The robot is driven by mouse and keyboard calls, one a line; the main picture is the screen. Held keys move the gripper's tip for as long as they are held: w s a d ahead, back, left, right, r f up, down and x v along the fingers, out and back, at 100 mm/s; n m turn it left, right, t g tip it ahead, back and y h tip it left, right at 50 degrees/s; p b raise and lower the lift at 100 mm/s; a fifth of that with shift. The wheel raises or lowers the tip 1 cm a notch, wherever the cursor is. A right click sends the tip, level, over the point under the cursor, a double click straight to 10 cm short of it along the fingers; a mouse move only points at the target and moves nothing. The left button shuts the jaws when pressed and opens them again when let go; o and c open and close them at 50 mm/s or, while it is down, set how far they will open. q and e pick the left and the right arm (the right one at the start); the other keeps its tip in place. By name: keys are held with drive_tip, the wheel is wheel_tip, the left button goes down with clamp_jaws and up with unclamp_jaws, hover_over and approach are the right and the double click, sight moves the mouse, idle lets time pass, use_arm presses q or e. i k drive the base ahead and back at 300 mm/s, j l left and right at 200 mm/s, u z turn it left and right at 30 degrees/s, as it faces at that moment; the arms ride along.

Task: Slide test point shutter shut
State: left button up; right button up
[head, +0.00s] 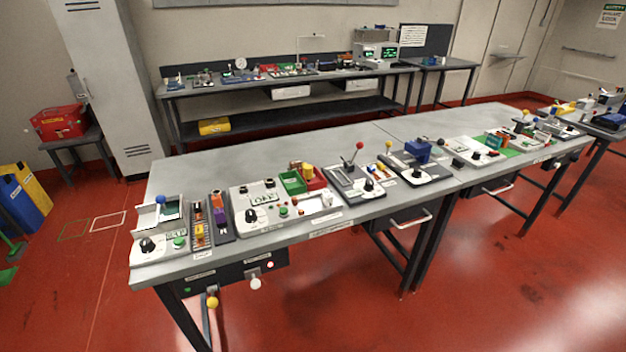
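A long grey workbench (250,162) runs across the head view with several test units along its front edge. I cannot tell which part is the test point shutter; it is too small at this distance. At the left end is a white unit with a black dial (147,245) and a green button (179,242). A larger white panel with a display (262,213) stands in the middle left. A unit with a red-knobbed lever (359,146) and one with a blue block (418,151) stand further right. Neither of my grippers is in view.
The bench's back half is bare. Yellow (212,302) and white (255,283) knobs stick out below its front left edge. A second bench (290,87) stands behind, with a red case (58,122) at the left. Red floor in front is clear.

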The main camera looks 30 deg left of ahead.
sight(256, 284)
drive_tip(key=u, duration=1.5)
